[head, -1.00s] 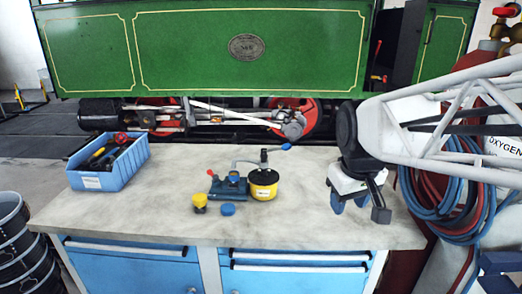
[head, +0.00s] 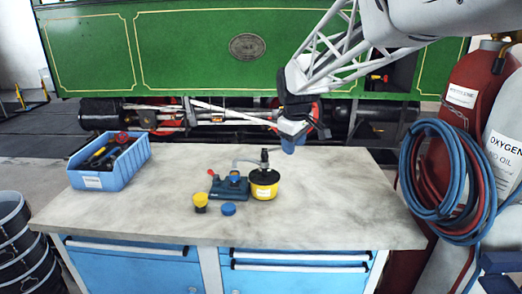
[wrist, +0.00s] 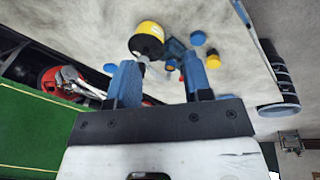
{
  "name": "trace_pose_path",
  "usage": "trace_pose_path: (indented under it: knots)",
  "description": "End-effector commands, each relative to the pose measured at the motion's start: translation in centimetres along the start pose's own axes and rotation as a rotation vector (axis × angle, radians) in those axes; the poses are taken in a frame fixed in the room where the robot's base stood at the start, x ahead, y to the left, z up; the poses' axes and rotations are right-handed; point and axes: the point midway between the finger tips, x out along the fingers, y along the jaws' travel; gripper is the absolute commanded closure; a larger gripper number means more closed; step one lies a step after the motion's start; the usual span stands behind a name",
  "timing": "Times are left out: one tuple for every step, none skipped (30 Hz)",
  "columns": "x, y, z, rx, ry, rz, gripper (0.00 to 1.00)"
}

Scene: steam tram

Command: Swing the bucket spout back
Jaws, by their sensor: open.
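The yellow bucket (head: 264,192) with a black top stands on the bench beside a small blue device (head: 229,186). A dark upright fitting (head: 264,158) rises from its lid, and a grey pipe (head: 245,162) runs left from it. In the wrist view the bucket (wrist: 147,40) lies beyond the open blue fingers of my gripper (wrist: 160,64). A grey piece (wrist: 143,60) of the fitting shows near the left finger. I cannot tell whether they touch.
A blue tool bin (head: 110,162) stands at the bench's left. A yellow knob (head: 200,202) and a blue cap (head: 228,209) lie in front of the device. The bench's right side (head: 345,205) is clear. Gas cylinders with coiled hoses (head: 440,180) stand to the right. A green tram stands behind.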

Motion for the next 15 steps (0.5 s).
trace_pose_path:
  knots:
    - [0.7,0.5,-1.4,-0.03,-0.002,-0.002,0.54]
    - [0.9,0.8,-2.1,-0.047,-0.002,-0.002,0.54]
    - [1.4,1.1,-3.1,-0.071,-0.003,-0.003,0.54]
    - [1.6,1.4,-3.8,-0.088,-0.002,-0.003,0.54]
    - [2.0,1.6,-4.5,-0.106,-0.003,-0.003,0.54]
    - [2.4,2.0,-5.5,-0.129,-0.003,-0.004,0.54]
    - [2.7,2.2,-6.2,-0.148,-0.003,-0.004,0.54]
    - [3.1,2.4,-7.0,-0.165,-0.004,-0.005,0.54]
    - [3.5,2.7,-8.0,-0.19,-0.003,-0.005,0.54]
    - [4.0,2.9,-8.7,-0.206,-0.004,-0.006,0.54]
    - [4.3,3.1,-9.4,-0.225,-0.004,-0.006,0.54]
    - [4.8,3.3,-10.4,-0.247,-0.004,-0.006,0.54]
    - [5.3,3.5,-11.1,-0.265,-0.005,-0.007,0.54]
    - [5.6,3.7,-11.8,-0.283,-0.004,-0.006,0.54]
    - [6.2,3.9,-12.8,-0.307,-0.005,-0.008,0.54]
